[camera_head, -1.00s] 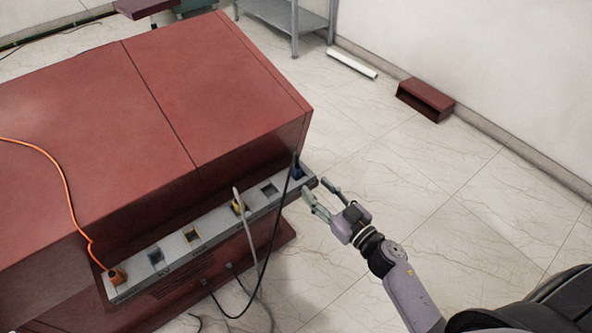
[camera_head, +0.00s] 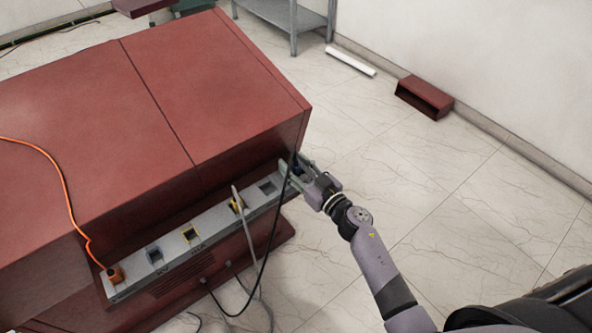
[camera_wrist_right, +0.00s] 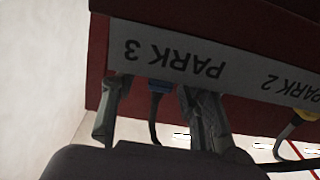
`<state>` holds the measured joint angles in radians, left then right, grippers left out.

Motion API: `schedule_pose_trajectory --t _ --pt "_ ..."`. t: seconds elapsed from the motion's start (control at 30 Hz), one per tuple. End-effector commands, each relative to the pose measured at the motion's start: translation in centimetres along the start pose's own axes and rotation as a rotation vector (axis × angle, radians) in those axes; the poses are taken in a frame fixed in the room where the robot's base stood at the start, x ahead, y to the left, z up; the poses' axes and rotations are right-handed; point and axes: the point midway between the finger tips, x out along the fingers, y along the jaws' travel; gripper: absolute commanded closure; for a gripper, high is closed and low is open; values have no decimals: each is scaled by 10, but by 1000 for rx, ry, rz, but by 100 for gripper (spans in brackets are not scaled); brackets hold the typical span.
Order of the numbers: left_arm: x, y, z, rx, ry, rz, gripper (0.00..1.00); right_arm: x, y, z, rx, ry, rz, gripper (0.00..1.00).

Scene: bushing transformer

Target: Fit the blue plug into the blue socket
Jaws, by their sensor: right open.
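The blue plug (camera_wrist_right: 158,87) sits at the spot marked PARK 3, at the right end of the grey strip. In the head view it is mostly hidden by my right gripper (camera_head: 295,169). My right gripper's two fingers are open, one on each side of the plug, in the right wrist view (camera_wrist_right: 155,105); I see gaps between fingers and plug. A black cable (camera_head: 268,245) hangs from the plug. An empty socket with a dark bluish frame (camera_head: 154,256), apparently the blue socket, is near the strip's left end. My left gripper is out of view.
The strip (camera_head: 213,223) runs along the red cabinet (camera_head: 130,110). It also holds an orange plug (camera_head: 115,274), an empty yellow-framed socket (camera_head: 191,235), a yellow plug (camera_head: 237,203) with a grey cable, and an empty grey slot (camera_head: 267,187).

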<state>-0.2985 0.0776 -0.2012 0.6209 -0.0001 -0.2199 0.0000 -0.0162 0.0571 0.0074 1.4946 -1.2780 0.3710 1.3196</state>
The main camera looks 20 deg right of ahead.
Motion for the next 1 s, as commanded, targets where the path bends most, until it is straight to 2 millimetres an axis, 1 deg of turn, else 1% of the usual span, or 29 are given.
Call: schedule_pose_trajectory --t 0.03,0.07,0.63,1.0 --pt "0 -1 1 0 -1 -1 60 0 0 0 0 0 0 60" --pt "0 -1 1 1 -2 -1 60 0 0 0 0 0 0 62" --pt "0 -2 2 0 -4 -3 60 0 0 0 -1 0 0 100" --pt "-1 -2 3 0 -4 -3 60 0 0 -2 -1 1 0 100"
